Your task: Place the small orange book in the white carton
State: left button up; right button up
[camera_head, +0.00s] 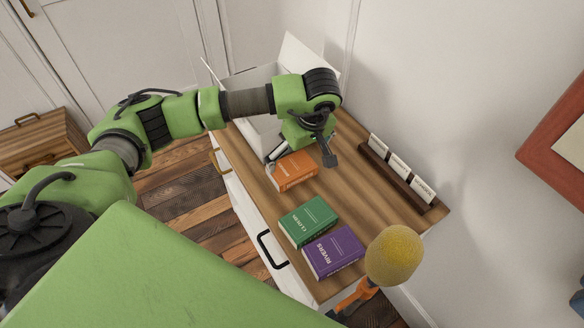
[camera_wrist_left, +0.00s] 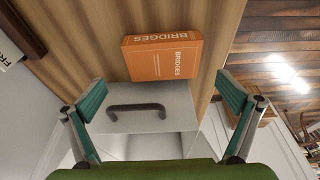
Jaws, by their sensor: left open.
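The small orange book (camera_head: 293,174), marked BRIDGES, lies flat on the wooden top of the cabinet. In the left wrist view the book (camera_wrist_left: 163,57) lies beyond the open fingers, not between them. The white carton (camera_head: 252,80) stands with its flaps up at the far end of the top, partly hidden behind my left arm. My left gripper (camera_head: 303,156) is open and empty, above the top beside the book and the carton. In the wrist view a pale panel with a dark handle (camera_wrist_left: 136,107), seemingly the carton's side, shows between its fingers (camera_wrist_left: 163,110). My right gripper is out of view.
A green book (camera_head: 308,221) and a purple book (camera_head: 333,252) lie nearer on the top. A dark rack (camera_head: 395,176) with white cards stands along the wall side. A yellow ball-shaped thing (camera_head: 394,256) is at the near end. Bare wood lies between the books and the rack.

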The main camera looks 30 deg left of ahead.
aim_at(292, 167)
pick_arm(q)
jog(key=x, duration=0.1)
jog(key=p+x, duration=0.1)
jog(key=x, duration=0.1)
jog(key=p+x, duration=0.1)
jog(key=shift+s+a+f, duration=0.25)
jog(key=shift+f, duration=0.1)
jog(key=shift+w+a+f, duration=0.1)
jog(key=shift+f, duration=0.4)
jog(key=c, duration=1.3)
jog(key=shift+o, duration=0.2)
jog(key=shift+r, duration=0.1)
